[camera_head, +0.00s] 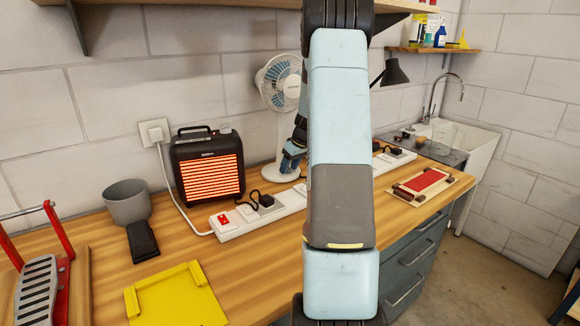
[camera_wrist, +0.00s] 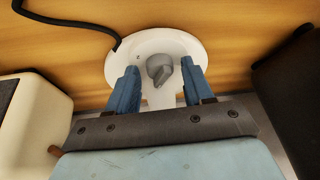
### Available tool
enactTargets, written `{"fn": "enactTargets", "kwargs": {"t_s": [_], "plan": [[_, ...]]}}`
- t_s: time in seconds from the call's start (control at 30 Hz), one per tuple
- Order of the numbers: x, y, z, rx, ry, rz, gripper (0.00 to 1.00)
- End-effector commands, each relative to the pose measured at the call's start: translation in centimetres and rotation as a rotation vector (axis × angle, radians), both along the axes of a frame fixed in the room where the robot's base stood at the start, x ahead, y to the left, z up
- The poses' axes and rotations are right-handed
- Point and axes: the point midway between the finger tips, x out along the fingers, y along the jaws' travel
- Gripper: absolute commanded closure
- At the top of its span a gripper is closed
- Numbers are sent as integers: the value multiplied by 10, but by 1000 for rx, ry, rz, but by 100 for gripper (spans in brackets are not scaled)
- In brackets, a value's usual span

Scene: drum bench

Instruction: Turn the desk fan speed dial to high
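The desk fan (camera_head: 281,85) stands at the back of the bench against the wall, with a white round base. Its grey speed dial (camera_wrist: 160,69) sits on the white base (camera_wrist: 190,46) in the wrist view, with a pointer ridge toward the lower right. A small dark mark shows on the base left of the dial. My gripper (camera_wrist: 153,84) is open, with one blue finger on each side of the dial and gaps between. In the head view my gripper (camera_head: 291,160) is by the fan base, and my arm hides part of the fan and the dial.
A white power strip (camera_head: 240,220) runs along the bench in front of the fan. A black heater (camera_head: 207,165) with glowing orange bars stands to the left. A grey cup (camera_head: 128,202) and a yellow tray (camera_head: 178,302) are further left. A black lamp (camera_head: 394,73) is to the right.

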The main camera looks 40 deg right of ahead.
Motion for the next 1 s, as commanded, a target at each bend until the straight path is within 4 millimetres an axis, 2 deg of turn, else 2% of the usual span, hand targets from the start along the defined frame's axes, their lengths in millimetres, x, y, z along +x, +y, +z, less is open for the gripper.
{"fn": "enactTargets", "kwargs": {"t_s": [0.07,0.5,0.77,1.0], "plan": [[0,0,0,0,0,0,57],[0,0,0,0,0,0,97],[0,0,0,-1,0,-33,98],[0,3,1,-1,0,-163,98]]}}
